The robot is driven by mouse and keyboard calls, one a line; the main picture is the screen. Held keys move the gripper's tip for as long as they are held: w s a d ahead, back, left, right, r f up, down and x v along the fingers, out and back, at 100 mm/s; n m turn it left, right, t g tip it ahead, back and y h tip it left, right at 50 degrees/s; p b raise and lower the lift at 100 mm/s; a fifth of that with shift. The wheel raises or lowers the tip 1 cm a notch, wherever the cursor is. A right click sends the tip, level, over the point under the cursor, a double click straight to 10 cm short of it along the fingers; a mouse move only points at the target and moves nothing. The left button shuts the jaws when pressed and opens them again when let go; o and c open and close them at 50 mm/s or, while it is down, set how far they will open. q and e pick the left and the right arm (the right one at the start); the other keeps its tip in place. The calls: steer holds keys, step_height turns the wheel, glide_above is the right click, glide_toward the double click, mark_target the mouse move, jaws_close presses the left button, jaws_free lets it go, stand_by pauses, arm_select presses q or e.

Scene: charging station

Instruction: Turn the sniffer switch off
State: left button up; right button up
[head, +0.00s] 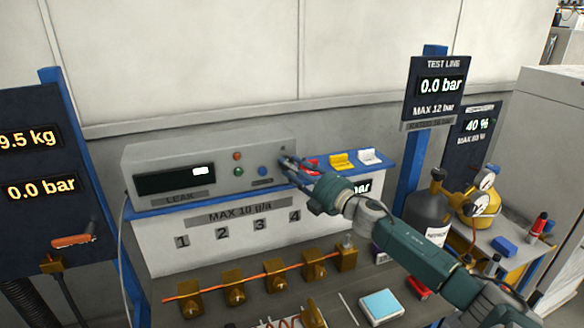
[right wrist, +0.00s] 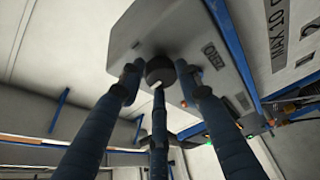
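The sniffer unit is a grey box labelled LEAK (head: 180,198), with a dark display, on the blue-edged bench. Its front has red, green and blue buttons. In the right wrist view, a round black switch knob (right wrist: 160,70) with a white mark sits on the box face. My right gripper (head: 291,170) is at the right end of the box front. Its three blue fingers (right wrist: 158,84) are spread around the knob, tips close to it; contact cannot be told. In the head view the fingers hide the knob. My left gripper is not in view.
Red, yellow and white clips (head: 341,161) lie right of the box. Brass fittings (head: 235,289) line the bench below. A dark bottle (head: 428,213) and a yellow cylinder (head: 478,208) stand at right, near the TEST LINE display (head: 438,86). Another display panel (head: 35,165) stands at left.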

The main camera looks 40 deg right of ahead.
steer(key=o, duration=0.3)
steer(key=shift+f, duration=0.4)
steer(key=shift+o, duration=0.2)
steer(key=shift+d+r, duration=0.1)
steer(key=shift+d, duration=0.05)
steer(key=shift+r, duration=0.1)
steer(key=s+f, duration=0.1)
steer(key=s, duration=1.1)
steer(key=shift+d, duration=0.4)
steer(key=shift+f, duration=0.2)
